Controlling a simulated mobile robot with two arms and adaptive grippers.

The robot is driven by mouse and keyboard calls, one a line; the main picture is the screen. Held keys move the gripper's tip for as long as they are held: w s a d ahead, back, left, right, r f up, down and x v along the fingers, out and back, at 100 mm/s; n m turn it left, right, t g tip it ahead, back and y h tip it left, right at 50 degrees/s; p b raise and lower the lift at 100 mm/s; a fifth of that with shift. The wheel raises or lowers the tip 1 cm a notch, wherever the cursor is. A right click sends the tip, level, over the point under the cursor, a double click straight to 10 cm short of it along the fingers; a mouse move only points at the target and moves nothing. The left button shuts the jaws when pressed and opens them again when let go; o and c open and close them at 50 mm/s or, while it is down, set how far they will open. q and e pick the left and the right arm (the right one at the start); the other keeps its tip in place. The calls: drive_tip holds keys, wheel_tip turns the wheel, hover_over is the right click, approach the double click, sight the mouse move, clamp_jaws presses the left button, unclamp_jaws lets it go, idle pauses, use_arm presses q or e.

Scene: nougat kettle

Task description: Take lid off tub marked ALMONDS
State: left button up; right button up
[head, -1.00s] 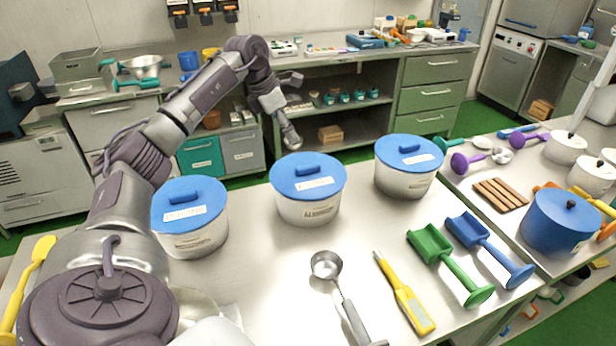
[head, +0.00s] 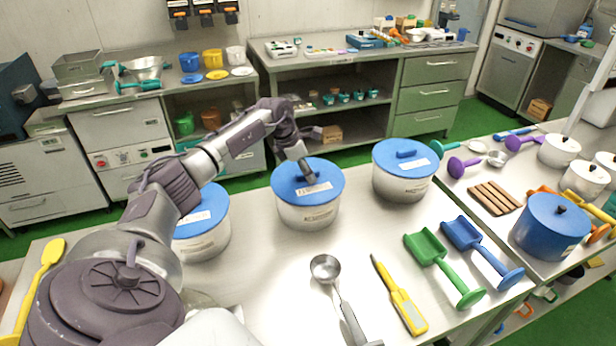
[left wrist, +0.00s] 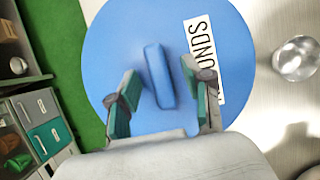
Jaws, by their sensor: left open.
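The middle white tub (head: 300,215) stands on the steel table under a blue lid (head: 281,180) with a bar handle and a white label. In the left wrist view this lid (left wrist: 115,45) fills the middle, and its label (left wrist: 207,65) shows "ONDS", the rest covered by a finger. My left gripper (head: 309,174) is just above this lid. In the left wrist view my open left gripper (left wrist: 160,84) has its green-padded fingers on either side of the blue handle (left wrist: 158,77), apart from it. Whether the fingers touch the lid I cannot tell. My right gripper is out of view.
Similar blue-lidded tubs stand to the left (head: 205,240) and right (head: 402,187); my arm partly covers the left one. A steel ladle (head: 326,268), a yellow-handled tool (head: 403,303), a green scoop (head: 430,248) and a blue scoop (head: 470,240) lie in front.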

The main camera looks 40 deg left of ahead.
sight(313, 170)
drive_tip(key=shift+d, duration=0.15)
use_arm(q)
clamp_jaws()
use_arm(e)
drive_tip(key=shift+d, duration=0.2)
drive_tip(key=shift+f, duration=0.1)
use_arm(q)
drive_tip(key=shift+r+b, duration=0.4)
drive_tip(key=shift+r, duration=0.2)
wheel_tip(313, 170, up, 2)
drive_tip(key=shift+r+b, duration=0.25)
drive_tip(key=shift+b, duration=0.35)
drive_tip(key=w+d+r, duration=0.3)
drive_tip(key=d+r, duration=0.7)
drive_tip(key=d, duration=0.1)
drive_tip(key=shift+w+r, duration=0.2)
drive_tip(key=shift+w, duration=0.05)
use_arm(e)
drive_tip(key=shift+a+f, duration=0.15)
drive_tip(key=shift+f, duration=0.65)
